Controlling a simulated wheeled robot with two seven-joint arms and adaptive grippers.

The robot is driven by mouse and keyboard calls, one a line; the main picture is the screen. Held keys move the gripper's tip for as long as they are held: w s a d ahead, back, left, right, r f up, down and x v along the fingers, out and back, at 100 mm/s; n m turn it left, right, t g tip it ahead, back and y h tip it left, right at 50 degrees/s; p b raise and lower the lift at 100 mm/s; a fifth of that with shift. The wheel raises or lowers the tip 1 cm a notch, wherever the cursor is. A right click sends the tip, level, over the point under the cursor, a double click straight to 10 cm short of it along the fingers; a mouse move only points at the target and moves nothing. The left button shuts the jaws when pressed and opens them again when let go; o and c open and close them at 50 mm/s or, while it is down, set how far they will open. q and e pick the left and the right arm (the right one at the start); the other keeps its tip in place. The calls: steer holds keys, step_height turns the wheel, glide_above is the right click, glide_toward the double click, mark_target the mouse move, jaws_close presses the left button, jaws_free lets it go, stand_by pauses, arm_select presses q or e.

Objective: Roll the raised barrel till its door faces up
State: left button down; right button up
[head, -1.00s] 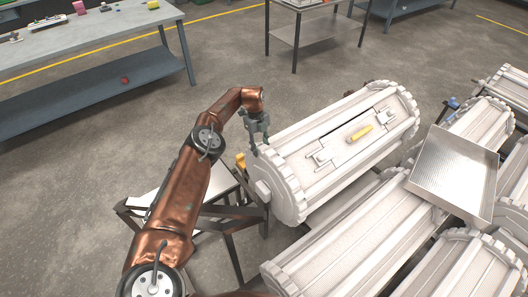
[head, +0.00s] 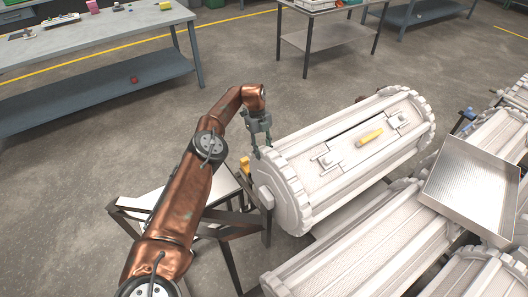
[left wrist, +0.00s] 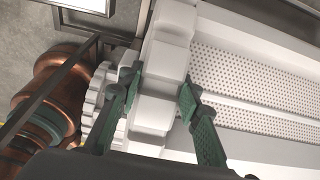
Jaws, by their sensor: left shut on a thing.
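The raised barrel (head: 300,142) is a large white drum with toothed end rims, lying on its side above the other barrels in the head view. My left gripper (head: 262,142) is at the barrel's near left end. In the left wrist view its green fingers (left wrist: 158,92) lie on both sides of the white toothed rim (left wrist: 160,75), shut on it. My right gripper is out of view.
More white barrels (head: 340,250) lie below and to the right. A metal tray (head: 475,180) rests on them. A dark frame stand (head: 240,225) is under the barrel's left end. Worktables (head: 110,40) stand at the back. Open floor (head: 100,150) lies at the left.

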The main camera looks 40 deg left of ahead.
arm_select(q)
steer(key=shift+a+f, duration=0.15)
steer(key=shift+a, duration=0.05)
steer(key=c, duration=1.6)
jaws_free()
steer(key=shift+f, duration=0.1)
steer(key=shift+o, duration=1.1)
steer(key=shift+d, duration=0.1)
steer(key=shift+r, duration=0.25)
steer(key=v, duration=0.3)
steer(key=d+v, duration=0.1)
steer(key=v, duration=0.2)
steer(key=d+v, duration=0.1)
steer(key=v, duration=0.2)
steer(key=shift+s+r, duration=0.3)
steer(key=shift+r, duration=0.2)
